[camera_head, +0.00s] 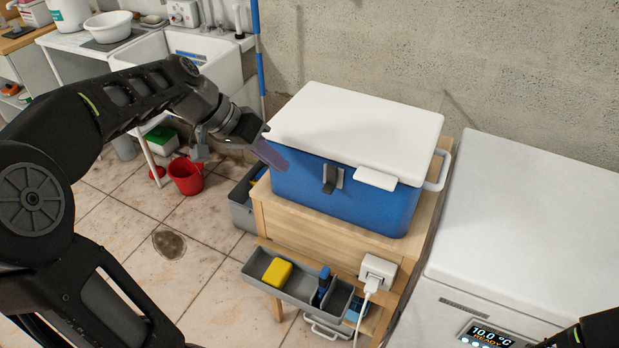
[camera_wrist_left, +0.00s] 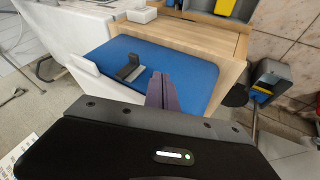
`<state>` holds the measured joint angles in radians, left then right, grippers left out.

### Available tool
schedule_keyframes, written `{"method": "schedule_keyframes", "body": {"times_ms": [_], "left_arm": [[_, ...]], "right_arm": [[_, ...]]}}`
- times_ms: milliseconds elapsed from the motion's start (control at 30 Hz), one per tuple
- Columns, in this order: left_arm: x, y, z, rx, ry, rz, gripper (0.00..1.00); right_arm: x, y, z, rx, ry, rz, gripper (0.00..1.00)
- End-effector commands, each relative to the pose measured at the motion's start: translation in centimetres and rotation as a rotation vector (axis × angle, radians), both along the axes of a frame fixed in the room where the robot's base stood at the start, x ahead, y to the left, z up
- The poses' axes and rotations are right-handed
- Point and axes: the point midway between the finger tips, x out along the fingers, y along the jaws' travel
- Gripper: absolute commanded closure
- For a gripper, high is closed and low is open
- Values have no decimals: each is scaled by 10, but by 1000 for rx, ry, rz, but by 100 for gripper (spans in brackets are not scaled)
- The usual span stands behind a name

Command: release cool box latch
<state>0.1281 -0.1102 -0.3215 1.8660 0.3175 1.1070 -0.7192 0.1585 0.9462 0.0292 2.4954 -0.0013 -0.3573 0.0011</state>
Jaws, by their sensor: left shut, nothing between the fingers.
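The cool box (camera_head: 285,190) has a blue body and a white lid (camera_head: 355,118), which lies closed on top. It stands on a wooden stand (camera_head: 262,215). The dark grey latch (camera_head: 330,180) is on the middle of the blue front, just below the lid; it also shows in the left wrist view (camera_wrist_left: 130,69). A white lid tab (camera_head: 376,179) is to its right. My left gripper (camera_head: 272,157) is shut and empty at the left part of the box front, to the left of the latch and apart from it. Its purple fingers show in the left wrist view (camera_wrist_left: 160,92).
An open grey drawer (camera_head: 325,308) with a yellow sponge (camera_head: 277,272) sticks out below the box. A white plug (camera_head: 377,270) is on the stand. A white chest unit with a display (camera_head: 490,334) is at right.

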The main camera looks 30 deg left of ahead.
Motion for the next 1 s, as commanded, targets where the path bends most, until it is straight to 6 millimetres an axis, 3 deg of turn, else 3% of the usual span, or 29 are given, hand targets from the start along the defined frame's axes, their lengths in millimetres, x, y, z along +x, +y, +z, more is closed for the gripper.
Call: {"method": "schedule_keyframes", "body": {"times_ms": [267,533,1000], "left_arm": [[21,-27,-46,-1,4,-3,100],[21,-61,-41,-1,0,-1,100],[21,-65,-43,-1,0,1,100]], "right_arm": [[0,0,4,0,0,0,64],[0,0,17,0,1,0,64],[0,0,16,0,1,0,64]]}}
